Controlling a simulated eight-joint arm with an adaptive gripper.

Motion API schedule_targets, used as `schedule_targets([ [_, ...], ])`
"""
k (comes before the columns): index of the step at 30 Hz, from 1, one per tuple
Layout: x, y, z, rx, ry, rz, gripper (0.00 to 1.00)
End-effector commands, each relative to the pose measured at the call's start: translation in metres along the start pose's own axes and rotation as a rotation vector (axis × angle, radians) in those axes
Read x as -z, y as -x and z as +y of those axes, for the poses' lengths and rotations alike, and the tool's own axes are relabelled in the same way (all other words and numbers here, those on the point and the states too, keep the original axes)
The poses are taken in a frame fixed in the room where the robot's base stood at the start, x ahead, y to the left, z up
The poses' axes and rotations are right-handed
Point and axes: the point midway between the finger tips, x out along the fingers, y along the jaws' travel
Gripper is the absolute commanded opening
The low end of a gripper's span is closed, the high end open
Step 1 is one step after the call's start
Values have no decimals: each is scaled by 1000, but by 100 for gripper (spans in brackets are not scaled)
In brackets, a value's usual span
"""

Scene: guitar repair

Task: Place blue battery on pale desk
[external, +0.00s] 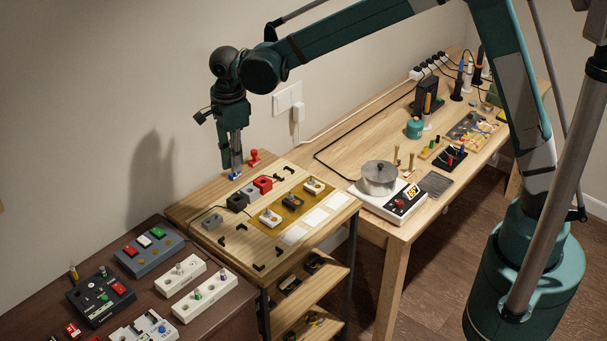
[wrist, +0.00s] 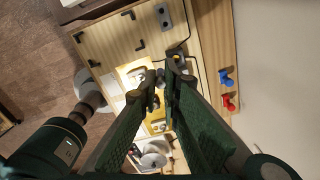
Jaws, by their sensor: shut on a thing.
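My gripper (external: 235,168) points down over the back left part of a pale wooden bench (external: 190,210). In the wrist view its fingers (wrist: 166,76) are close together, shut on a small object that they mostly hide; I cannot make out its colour. A small blue item (external: 237,176) shows just below the fingertips in the external view. A blue knobbed piece (wrist: 227,78) lies near the bench edge in the wrist view, apart from the fingers. I cannot confirm that either is the battery. A longer pale desk (external: 345,150) stands to the right.
A red knobbed piece (external: 254,157) stands by the gripper. A pot (external: 378,178) sits on a white heater on the long desk, with tools and a power strip behind. A dark table (external: 135,300) with pedals is at left.

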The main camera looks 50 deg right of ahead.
Motion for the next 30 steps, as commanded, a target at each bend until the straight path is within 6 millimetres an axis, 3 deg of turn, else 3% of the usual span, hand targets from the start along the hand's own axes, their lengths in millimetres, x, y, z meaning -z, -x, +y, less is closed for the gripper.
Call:
schedule_targets([
  [15, 138, -2, -63, 1, -150, 1, 0],
  [30, 272, -4, -95, 3, -293, 1, 0],
])
